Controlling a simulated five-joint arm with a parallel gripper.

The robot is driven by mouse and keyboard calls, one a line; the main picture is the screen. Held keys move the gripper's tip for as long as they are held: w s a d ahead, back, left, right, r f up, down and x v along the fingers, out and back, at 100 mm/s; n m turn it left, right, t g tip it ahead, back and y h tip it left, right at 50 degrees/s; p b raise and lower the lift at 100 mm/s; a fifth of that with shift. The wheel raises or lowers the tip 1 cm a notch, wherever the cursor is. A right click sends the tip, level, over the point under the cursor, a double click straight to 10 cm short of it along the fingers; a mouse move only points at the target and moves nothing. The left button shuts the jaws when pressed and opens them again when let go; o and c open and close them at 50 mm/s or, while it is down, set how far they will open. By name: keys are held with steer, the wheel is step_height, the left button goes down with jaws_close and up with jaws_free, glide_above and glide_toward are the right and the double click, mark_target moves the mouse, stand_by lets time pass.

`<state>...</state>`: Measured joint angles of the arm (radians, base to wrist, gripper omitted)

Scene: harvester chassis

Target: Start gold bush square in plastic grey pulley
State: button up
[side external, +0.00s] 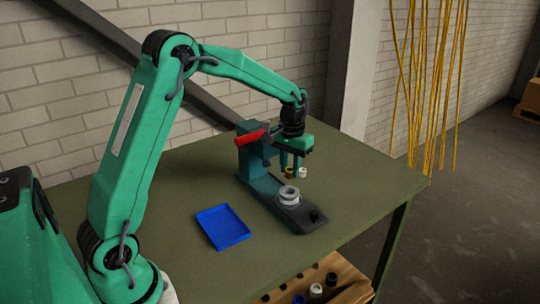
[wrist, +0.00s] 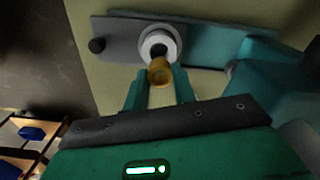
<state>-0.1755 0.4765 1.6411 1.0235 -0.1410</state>
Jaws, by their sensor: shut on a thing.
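The gold bush (wrist: 160,72) is a short ring held between the fingertips of my gripper (wrist: 158,84). In the side view the bush (side external: 289,173) hangs just above the grey pulley (side external: 289,197), with a small gap between them. The pulley sits on the dark base of the teal press. In the wrist view the pulley (wrist: 172,42) is a pale grey ring with a dark bore, and the bush overlaps its near edge. I cannot tell whether the bush is exactly square to the bore.
The teal press (side external: 252,158) with a red handle (side external: 252,138) stands close behind my gripper. A blue tray (side external: 222,227) lies empty on the green table (side external: 180,210). A wooden shelf (side external: 345,285) with several small parts is below. A small pale piece (side external: 303,172) shows beside the bush.

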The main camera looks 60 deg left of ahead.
mark_target(290, 169)
steer(key=shift+f, duration=0.15)
steer(key=shift+f, duration=2)
steer(key=shift+f, duration=0.45)
stand_by(2.0)
steer(key=o, duration=1.1)
steer(key=shift+r, duration=3.9)
